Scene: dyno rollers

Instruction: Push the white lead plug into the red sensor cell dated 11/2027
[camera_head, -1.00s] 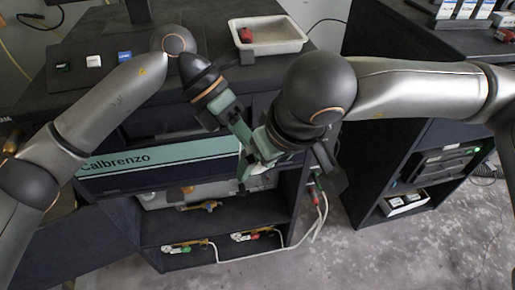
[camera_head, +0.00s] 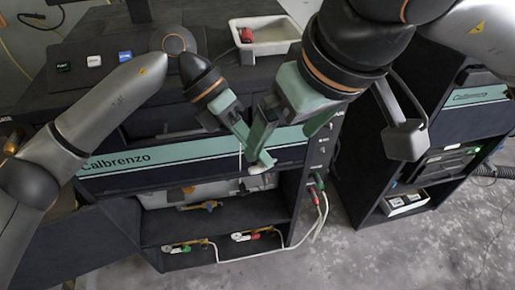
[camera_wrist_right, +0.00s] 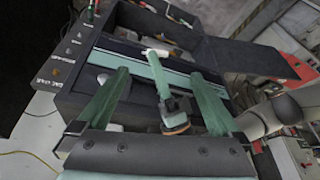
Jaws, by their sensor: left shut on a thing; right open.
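My left gripper (camera_head: 258,160) is shut on a small white piece (camera_head: 264,168) that looks like the white lead plug, in front of the bench's green-striped front. In the right wrist view the white piece (camera_wrist_right: 155,52) shows at the tip of my left gripper (camera_wrist_right: 158,70). My right gripper (camera_head: 290,128) is open and empty, higher up and closer to the head camera; its spread fingers (camera_wrist_right: 160,78) show on both sides of the left one. A red piece (camera_head: 246,35), possibly a sensor cell, lies in the white tray. No date is legible.
Clamp-like connectors (camera_head: 245,237) lie on the lower shelf, and a white cable (camera_head: 270,255) runs from there to the side panel. A dark cabinet (camera_head: 430,150) stands at the right.

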